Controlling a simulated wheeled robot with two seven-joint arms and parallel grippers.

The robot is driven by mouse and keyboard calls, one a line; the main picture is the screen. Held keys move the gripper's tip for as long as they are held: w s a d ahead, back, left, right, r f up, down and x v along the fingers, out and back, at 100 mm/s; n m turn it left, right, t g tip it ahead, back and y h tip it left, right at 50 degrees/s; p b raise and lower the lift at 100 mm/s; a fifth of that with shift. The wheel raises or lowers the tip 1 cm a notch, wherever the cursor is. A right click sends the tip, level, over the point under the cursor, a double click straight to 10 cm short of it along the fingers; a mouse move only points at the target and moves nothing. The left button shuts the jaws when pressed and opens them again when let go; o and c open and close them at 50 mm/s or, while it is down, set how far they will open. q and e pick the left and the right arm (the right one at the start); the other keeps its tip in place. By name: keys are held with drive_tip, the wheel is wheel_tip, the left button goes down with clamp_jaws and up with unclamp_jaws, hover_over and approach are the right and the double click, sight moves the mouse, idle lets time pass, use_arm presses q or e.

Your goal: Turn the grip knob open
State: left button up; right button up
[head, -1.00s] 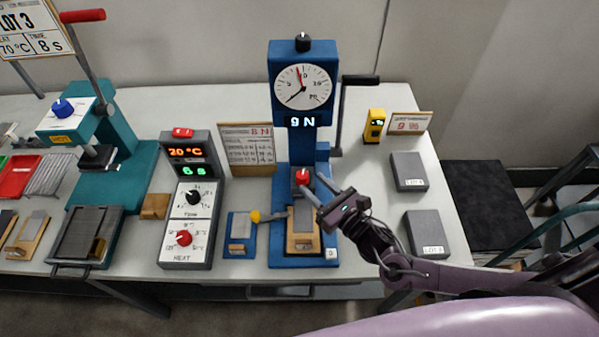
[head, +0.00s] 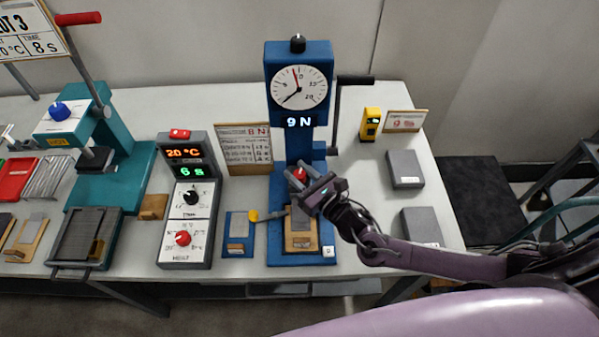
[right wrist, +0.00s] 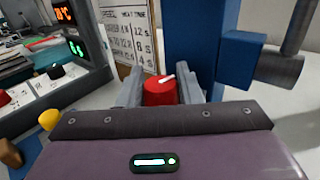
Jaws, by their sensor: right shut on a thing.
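The grip knob is red with a white pointer line; it sits low on the blue force tester in the head view (head: 299,174). The knob also shows in the right wrist view (right wrist: 159,91), between the two fingers, its white line tilted up to the right. My right gripper (head: 300,176) is shut on the red knob, one finger on each side. It also shows in the right wrist view (right wrist: 162,88). The blue tester (head: 298,60) has a round dial and a display reading 9 N. My left gripper is not in view.
A grey heat and time controller (head: 185,222) stands left of the tester, with a card on a wooden board (head: 243,150) behind. A crank handle (head: 338,110) juts out on the tester's right. Grey blocks (head: 405,168) lie to the right. A yellow device (head: 371,123) stands behind them.

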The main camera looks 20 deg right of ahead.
drive_tip(key=shift+y, duration=0.3)
drive_tip(key=n+g+y+b, duration=0.2)
drive_tip(key=y, duration=0.1)
drive_tip(key=shift+d+f+n, duration=0.1)
drive_tip(key=shift+n, duration=0.3)
drive_tip(key=n+g+y+b, duration=0.3)
drive_tip(key=g+y+b, duration=0.1)
drive_tip(key=b, duration=0.2)
drive_tip(key=shift+f+n+g, duration=0.1)
drive_tip(key=shift+n+g, duration=0.2)
drive_tip(key=shift+n, duration=0.1)
drive_tip(key=shift+r+n+g+y+b, duration=0.2)
drive_tip(key=shift+n+g+y+b, duration=0.35)
drive_tip(key=shift+b, duration=0.2)
drive_tip(key=o, duration=0.7)
